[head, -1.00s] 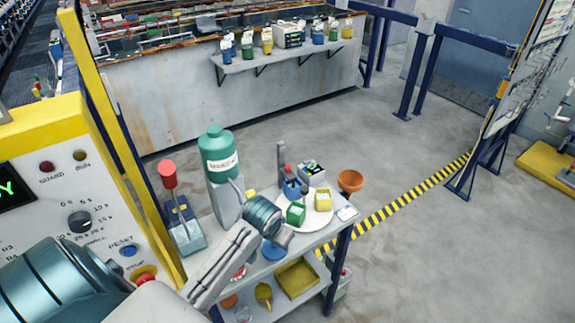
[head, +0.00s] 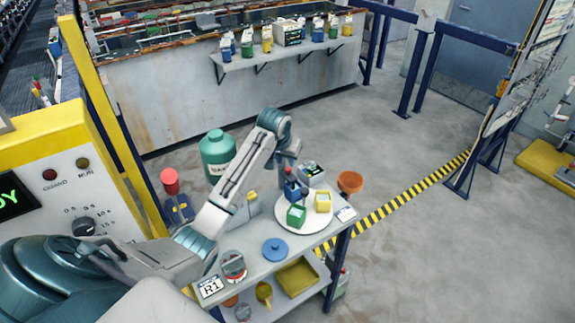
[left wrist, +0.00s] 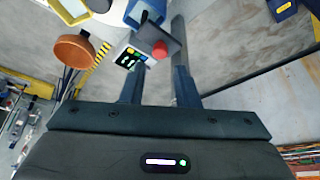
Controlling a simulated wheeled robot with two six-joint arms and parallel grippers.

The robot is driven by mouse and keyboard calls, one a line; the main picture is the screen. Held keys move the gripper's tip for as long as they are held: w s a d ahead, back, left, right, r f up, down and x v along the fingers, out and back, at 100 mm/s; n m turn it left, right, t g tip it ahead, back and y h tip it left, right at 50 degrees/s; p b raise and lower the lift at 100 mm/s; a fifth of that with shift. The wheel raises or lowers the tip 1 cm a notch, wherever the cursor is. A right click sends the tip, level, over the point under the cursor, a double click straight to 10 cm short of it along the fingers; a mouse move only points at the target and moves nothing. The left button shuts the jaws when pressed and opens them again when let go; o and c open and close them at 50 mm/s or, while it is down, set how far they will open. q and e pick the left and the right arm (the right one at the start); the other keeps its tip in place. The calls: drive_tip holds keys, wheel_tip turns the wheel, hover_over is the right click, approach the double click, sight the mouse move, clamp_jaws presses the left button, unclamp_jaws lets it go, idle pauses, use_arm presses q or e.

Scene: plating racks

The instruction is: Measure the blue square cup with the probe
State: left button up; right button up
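The blue square cup (head: 293,194) stands on a white round plate (head: 318,224), beside a green cup (head: 296,215) and a yellow cup (head: 323,203). It also shows at the top of the left wrist view (left wrist: 146,12). My left gripper (head: 288,166) is just behind and above the blue cup, fingers pointing down. In the left wrist view its two fingers (left wrist: 158,72) are apart. The probe's lower part is hidden. My right gripper is not in view.
A small meter with a screen (head: 313,169) stands behind the plate; an orange funnel-like bowl (head: 350,182) is to its right. A green bottle (head: 217,155) is at the left. A blue disc (head: 275,250) lies in front. A lower shelf holds a yellow tray (head: 297,280).

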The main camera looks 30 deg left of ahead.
sight(288, 169)
use_arm(q)
drive_tip(key=p+x, duration=0.1)
drive_tip(key=x, duration=0.5)
drive_tip(key=shift+f+p, duration=0.1)
drive_tip(key=shift+p, duration=0.2)
drive_tip(key=shift+c, duration=0.2)
drive_tip(key=shift+w, duration=0.1)
clamp_jaws()
